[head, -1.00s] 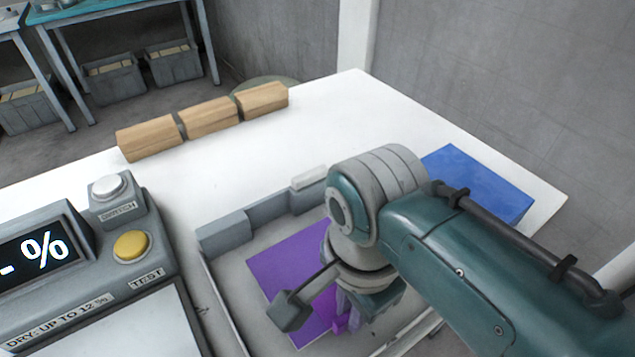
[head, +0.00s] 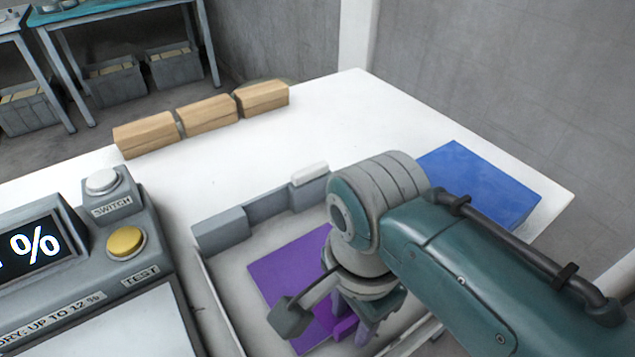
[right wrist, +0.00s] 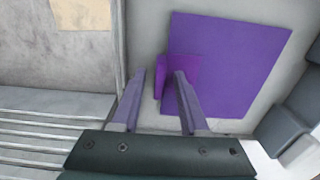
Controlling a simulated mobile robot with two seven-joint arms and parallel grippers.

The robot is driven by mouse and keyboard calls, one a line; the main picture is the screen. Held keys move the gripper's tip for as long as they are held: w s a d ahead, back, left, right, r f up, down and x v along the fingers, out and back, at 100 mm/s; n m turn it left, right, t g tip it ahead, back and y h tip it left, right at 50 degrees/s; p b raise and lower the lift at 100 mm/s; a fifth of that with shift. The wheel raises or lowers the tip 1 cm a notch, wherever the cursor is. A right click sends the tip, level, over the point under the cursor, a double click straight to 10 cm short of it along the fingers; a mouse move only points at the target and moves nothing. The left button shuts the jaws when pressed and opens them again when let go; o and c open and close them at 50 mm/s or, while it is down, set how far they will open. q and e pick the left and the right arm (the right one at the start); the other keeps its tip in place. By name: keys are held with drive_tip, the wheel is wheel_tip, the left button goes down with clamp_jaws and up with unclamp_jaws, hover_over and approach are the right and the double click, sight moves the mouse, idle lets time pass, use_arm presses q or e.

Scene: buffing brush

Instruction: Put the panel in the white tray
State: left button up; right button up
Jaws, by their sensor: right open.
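The purple panel (head: 290,278) lies flat on a pale, low-walled tray-like area (head: 222,318) in the head view, partly hidden by my right arm. In the right wrist view the panel (right wrist: 230,65) has a small purple block (right wrist: 180,80) at its near edge, like a grip. My right gripper (right wrist: 161,82) is open over that edge, its two fingers apart with part of the block between them. In the head view this gripper (head: 350,325) points down at the panel. I cannot tell whether the fingers touch the block. My left gripper is not in view.
A grey console (head: 100,265) with a white button, a yellow button and a display stands at left. Grey blocks (head: 255,212) line the tray's back. A blue block (head: 480,185) lies at right, several wooden blocks (head: 207,115) at the back. The white table between is clear.

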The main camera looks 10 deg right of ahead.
drive_tip(key=shift+r, duration=0.1)
drive_tip(key=shift+r+p, duration=0.3)
drive_tip(key=shift+r, duration=0.1)
wheel_tip(320, 180, up, 11)
drive_tip(key=p, duration=0.4)
drive_tip(key=s+d+r+n+t, duration=0.3)
drive_tip(key=s+d+n, duration=0.6)
drive_tip(key=n, duration=0.7)
wheel_tip(320, 180, up, 2)
drive_tip(key=shift+s+r+t, duration=0.1)
drive_tip(key=shift+s+t, duration=0.2)
drive_tip(key=shift+s, duration=0.95)
